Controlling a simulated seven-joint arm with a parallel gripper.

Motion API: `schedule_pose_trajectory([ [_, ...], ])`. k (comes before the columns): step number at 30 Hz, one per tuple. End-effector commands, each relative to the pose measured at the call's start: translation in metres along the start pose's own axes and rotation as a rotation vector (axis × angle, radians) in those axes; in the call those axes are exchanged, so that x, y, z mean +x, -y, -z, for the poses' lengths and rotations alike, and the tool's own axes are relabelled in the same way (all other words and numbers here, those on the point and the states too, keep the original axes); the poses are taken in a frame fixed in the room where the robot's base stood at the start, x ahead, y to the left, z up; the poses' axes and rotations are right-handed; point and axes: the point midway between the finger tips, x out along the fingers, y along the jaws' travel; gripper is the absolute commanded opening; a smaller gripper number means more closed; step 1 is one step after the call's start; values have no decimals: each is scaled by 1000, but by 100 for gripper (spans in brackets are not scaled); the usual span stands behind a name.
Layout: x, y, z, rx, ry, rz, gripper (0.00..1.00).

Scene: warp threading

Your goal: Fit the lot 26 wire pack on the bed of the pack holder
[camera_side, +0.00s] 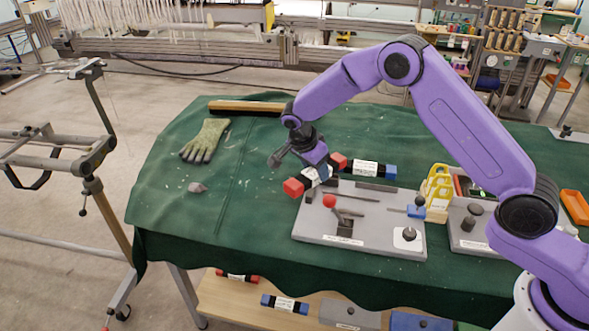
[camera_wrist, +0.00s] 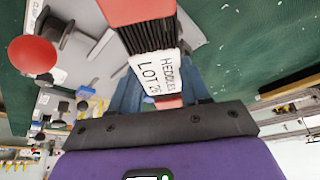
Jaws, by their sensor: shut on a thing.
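My gripper (camera_side: 316,166) is shut on the wire pack, a dark bar with red end blocks (camera_side: 293,187) and a white label. In the wrist view the pack's label (camera_wrist: 158,74) reads "HEDDLES LOT 26", and my gripper (camera_wrist: 160,97) grips the pack near that label. The pack is held above the rear left edge of the pack holder, a grey plate (camera_side: 310,222) carrying a lever with a red ball knob (camera_side: 329,201). The knob also shows in the wrist view (camera_wrist: 32,55). I cannot tell how high the pack is; the bed is not clearly visible.
A blue-ended pack (camera_side: 372,169) lies behind the holder. A yellow rack (camera_side: 437,190) and another grey board (camera_side: 468,238) stand to the right. A glove (camera_side: 206,141), a brush (camera_side: 246,106) and a grey lump (camera_side: 198,187) lie on the green cloth, whose left part is mostly clear.

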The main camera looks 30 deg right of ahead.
Motion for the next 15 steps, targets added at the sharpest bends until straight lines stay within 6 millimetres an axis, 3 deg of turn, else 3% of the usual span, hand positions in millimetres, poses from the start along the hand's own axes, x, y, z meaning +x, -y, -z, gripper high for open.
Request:
schedule_pose_trajectory([
  [3,7,-23,20,256,-2,-107,0],
  [9,14,-58,43,642,-3,-266,0],
  [15,16,-79,52,858,-3,-354,0],
])
